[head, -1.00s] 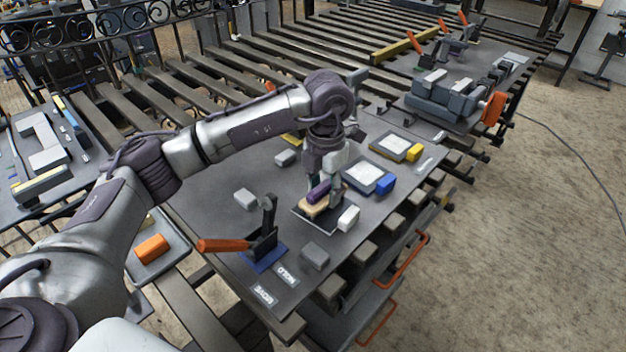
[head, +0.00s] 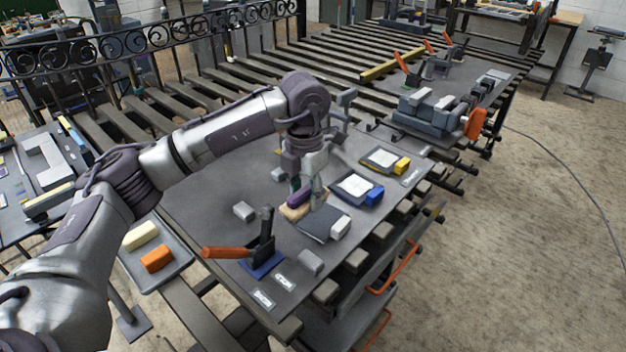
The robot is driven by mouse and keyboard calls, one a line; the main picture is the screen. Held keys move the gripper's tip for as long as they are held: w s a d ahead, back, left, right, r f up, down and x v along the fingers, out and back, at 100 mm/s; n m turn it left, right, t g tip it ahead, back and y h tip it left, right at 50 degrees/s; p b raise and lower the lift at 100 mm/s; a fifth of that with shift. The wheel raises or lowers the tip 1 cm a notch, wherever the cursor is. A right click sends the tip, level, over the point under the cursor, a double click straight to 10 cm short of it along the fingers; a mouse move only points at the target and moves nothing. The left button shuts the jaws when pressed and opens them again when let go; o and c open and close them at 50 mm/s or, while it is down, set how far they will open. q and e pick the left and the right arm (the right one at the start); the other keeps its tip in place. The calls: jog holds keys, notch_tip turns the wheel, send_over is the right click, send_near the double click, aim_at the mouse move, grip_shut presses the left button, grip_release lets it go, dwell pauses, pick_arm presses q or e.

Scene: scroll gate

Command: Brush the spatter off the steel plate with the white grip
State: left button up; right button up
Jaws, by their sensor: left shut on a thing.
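My left gripper (head: 307,193) is shut on a brush with a purple handle and a pale wooden body (head: 290,213). The brush is at the far left edge of a dark steel plate (head: 317,224); I cannot tell whether it touches the plate. The white grip (head: 342,227) is at that plate's right end. The plate's visible face looks plain dark, and its far left part is hidden by the brush and gripper. A plate with a blue grip (head: 374,195) and one with a yellow grip (head: 402,165) lie beyond, each with a pale face. My right gripper is out of view.
An orange-handled clamp (head: 262,245) stands on the bench left of the plate. Grey blocks (head: 310,262) (head: 243,211) lie nearby. A tray (head: 180,262) with yellow and orange blocks is at the left. Slatted bench lies behind.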

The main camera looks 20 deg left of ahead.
pick_arm(q)
notch_tip(320, 180, up, 3)
jog(key=shift+f+p, duration=0.15)
jog(key=shift+p, duration=0.45)
